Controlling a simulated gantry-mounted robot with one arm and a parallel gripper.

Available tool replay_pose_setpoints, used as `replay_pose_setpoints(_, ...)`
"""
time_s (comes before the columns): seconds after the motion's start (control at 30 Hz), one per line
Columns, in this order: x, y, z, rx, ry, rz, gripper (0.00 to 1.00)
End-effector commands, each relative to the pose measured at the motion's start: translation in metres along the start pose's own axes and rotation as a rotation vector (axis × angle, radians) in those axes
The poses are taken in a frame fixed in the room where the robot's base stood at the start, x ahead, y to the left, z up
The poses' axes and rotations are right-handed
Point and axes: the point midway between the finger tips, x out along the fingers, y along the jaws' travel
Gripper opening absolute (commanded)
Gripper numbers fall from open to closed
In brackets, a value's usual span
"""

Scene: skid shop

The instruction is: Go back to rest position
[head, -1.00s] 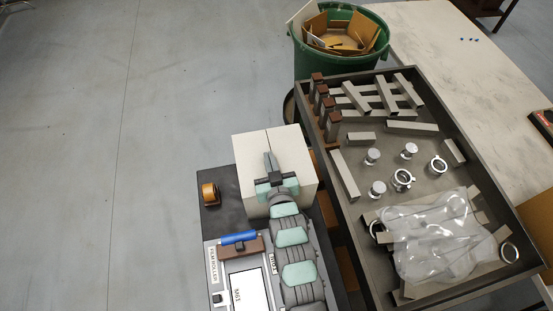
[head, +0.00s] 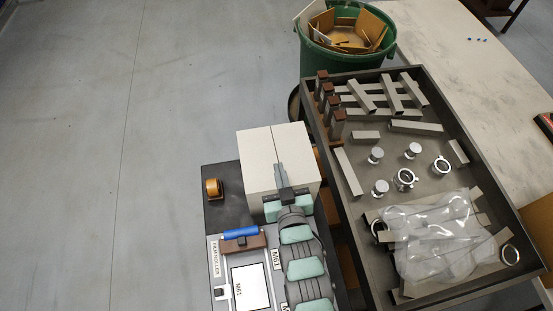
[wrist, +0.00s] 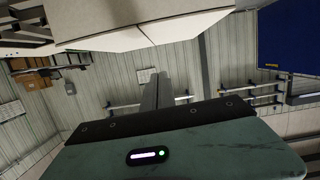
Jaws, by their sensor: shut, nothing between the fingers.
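My gripper (head: 279,160) is shut and empty in the head view, its grey fingers pointing up the picture over the pale box (head: 260,150). I cannot tell whether the fingers touch the box. In the wrist view my gripper (wrist: 157,76) shows as two closed grey fingers with nothing between them. The underside or side of a pale box (wrist: 130,35) fills the top of that view. My arm lies folded along the lower middle of the head view.
A dark tray (head: 475,145) with metal tubes, round fittings and a clear plastic bag stands at right. A green bin (head: 345,62) with scraps is behind it. An orange roll (head: 212,188) and blue-handled roller (head: 240,233) lie left of my arm. Floor at left is clear.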

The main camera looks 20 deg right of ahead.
Motion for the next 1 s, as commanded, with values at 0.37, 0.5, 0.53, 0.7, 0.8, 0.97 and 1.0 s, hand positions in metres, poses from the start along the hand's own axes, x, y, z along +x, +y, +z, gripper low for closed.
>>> replay_pose_setpoints(0.37,-0.016,0.0,-0.003,0.0,0.003,-0.001,0.0)
replay_pose_setpoints(0.5,-0.015,0.0,-0.005,0.001,0.012,0.001,0.0)
replay_pose_setpoints(0.53,-0.014,0.001,-0.006,0.003,0.023,0.002,0.0)
replay_pose_setpoints(0.7,-0.007,0.008,-0.035,0.025,0.192,0.024,0.0)
replay_pose_setpoints(0.8,-0.008,0.011,-0.059,0.038,0.352,0.041,0.0)
replay_pose_setpoints(0.97,-0.024,0.007,-0.091,0.045,0.62,0.059,0.0)
replay_pose_setpoints(1.0,-0.032,0.003,-0.099,0.046,0.688,0.06,0.0)
